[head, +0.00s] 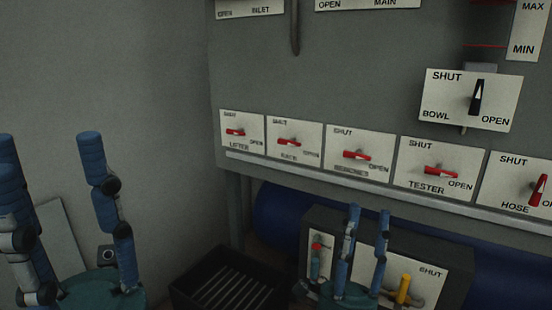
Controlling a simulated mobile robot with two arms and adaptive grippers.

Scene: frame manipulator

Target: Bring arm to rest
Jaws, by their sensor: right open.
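My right gripper (369,214) points upward at the bottom centre, in front of a dark box (438,245). Its blue fingers stand apart with nothing between them. It overlaps the box's light face plates in the picture; I cannot tell whether it touches them. My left gripper (48,142) stands upright at the lower left, close to the camera. Its blue fingers are spread wide and empty over a teal palm. Both arms behind the grippers are mostly out of the picture.
A grey panel (340,80) carries a row of labelled red levers, including the TESTER lever (440,172) and HOSE lever (538,190). A black BOWL lever (477,97) sits above. A black slatted crate (225,285) and a blue cylinder (275,205) lie below. The box has a yellow handle (404,287).

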